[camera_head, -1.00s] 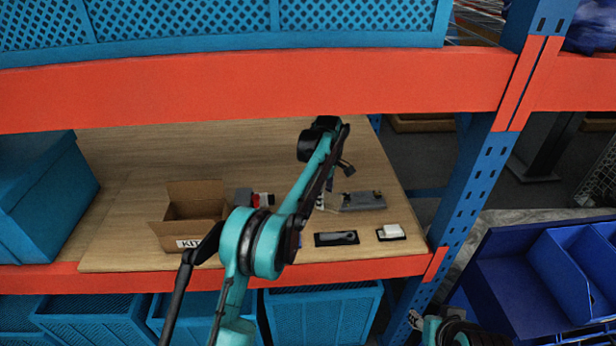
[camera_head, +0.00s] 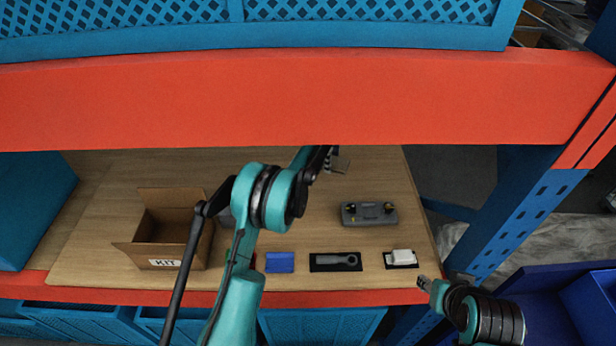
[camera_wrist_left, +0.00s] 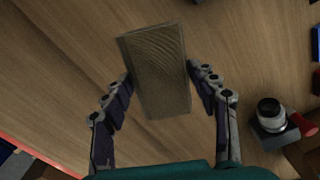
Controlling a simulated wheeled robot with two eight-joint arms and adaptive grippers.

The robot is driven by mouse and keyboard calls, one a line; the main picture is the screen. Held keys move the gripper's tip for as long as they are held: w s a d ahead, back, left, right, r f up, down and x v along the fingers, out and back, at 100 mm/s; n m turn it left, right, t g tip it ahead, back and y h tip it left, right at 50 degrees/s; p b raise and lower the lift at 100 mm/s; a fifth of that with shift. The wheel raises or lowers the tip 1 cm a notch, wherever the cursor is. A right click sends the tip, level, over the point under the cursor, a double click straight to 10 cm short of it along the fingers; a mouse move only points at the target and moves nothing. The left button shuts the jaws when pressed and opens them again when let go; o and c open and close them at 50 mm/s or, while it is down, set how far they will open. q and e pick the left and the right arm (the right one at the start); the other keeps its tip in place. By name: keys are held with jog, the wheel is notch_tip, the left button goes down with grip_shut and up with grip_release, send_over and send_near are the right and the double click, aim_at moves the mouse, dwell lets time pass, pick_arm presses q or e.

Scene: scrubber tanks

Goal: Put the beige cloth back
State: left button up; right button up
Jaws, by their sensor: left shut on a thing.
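The beige cloth (camera_wrist_left: 156,70) looks like a flat, grained, block-shaped piece. In the left wrist view my left gripper (camera_wrist_left: 160,82) is shut on it, with one finger at each side, above the wooden shelf board (camera_wrist_left: 60,70). In the head view the cloth (camera_head: 341,164) shows small at the end of my left arm, over the back of the board. My left gripper there is mostly hidden behind my own arm. My right gripper (camera_head: 426,284) is at the shelf's front right edge, apart from the things on it; its jaws are too small to read.
An open KIT box (camera_head: 165,248) stands at left. An orange beam (camera_head: 300,100) crosses above.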

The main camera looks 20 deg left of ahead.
pick_arm(q)
jog(key=a+f, duration=0.1)
jog(key=a, duration=0.1)
jog(key=s+a+f, duration=0.1)
jog(key=a+f, duration=0.1)
jog(key=a, duration=0.1)
jog(key=a+f+b, duration=0.1)
jog(key=a+f, duration=0.1)
jog(key=a, duration=0.1)
jog(key=shift+s+a+f, duration=0.1)
jog(key=shift+s, duration=0.15)
jog(key=shift+f+b, duration=0.5)
jog(key=shift+f, duration=1.45)
jog(key=shift+f, duration=0.15)
jog(key=o, duration=1.3)
